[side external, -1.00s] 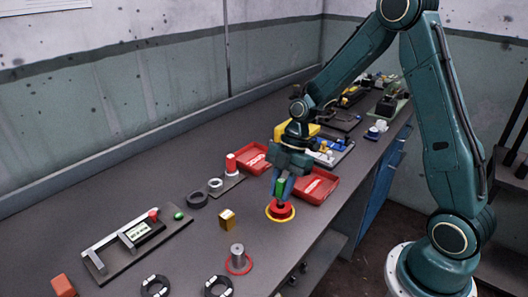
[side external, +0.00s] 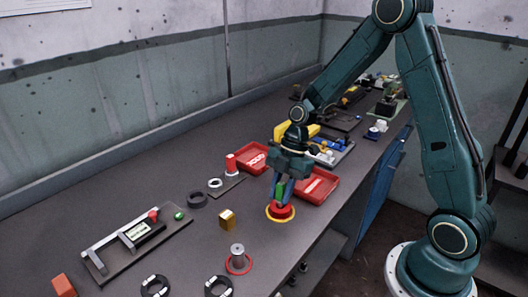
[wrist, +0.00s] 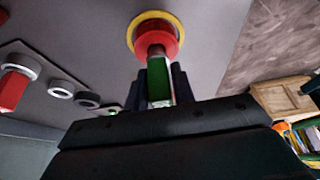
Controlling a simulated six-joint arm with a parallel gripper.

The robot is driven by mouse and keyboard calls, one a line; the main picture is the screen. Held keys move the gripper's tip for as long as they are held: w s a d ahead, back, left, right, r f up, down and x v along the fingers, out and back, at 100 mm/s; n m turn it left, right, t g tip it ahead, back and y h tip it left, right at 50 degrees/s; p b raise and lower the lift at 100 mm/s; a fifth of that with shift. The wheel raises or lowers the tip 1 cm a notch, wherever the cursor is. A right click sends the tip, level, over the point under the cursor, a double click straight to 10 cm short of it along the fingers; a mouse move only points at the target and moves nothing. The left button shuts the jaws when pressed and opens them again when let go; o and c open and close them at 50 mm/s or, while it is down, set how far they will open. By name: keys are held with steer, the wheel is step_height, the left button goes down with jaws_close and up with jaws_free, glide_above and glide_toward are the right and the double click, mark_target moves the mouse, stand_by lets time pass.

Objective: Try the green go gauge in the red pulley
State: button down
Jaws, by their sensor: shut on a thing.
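The red pulley (side external: 281,213) sits on a yellow ring (side external: 270,218) near the bench's front edge; both also show at the top of the wrist view, the pulley (wrist: 170,38) inside the yellow ring (wrist: 134,27). My gripper (side external: 281,190) points down over the pulley and is shut on the green go gauge (side external: 280,189). In the wrist view the gauge's green body (wrist: 159,88) is between the fingers, and its tip is at the pulley's middle. I cannot tell how far the tip is inside the bore.
A yellow block (side external: 227,219) stands left of the pulley. A grey post in a red ring (side external: 238,258) stands in front. Red trays (side external: 318,186) lie close behind my gripper. A red-handled gauge (side external: 231,164) and dark rings (side external: 197,200) are farther left.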

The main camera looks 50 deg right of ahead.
steer(key=shift+f, duration=0.9)
stand_by(0.8)
steer(key=shift+r, duration=0.25)
stand_by(0.7)
steer(key=shift+r, duration=3.25)
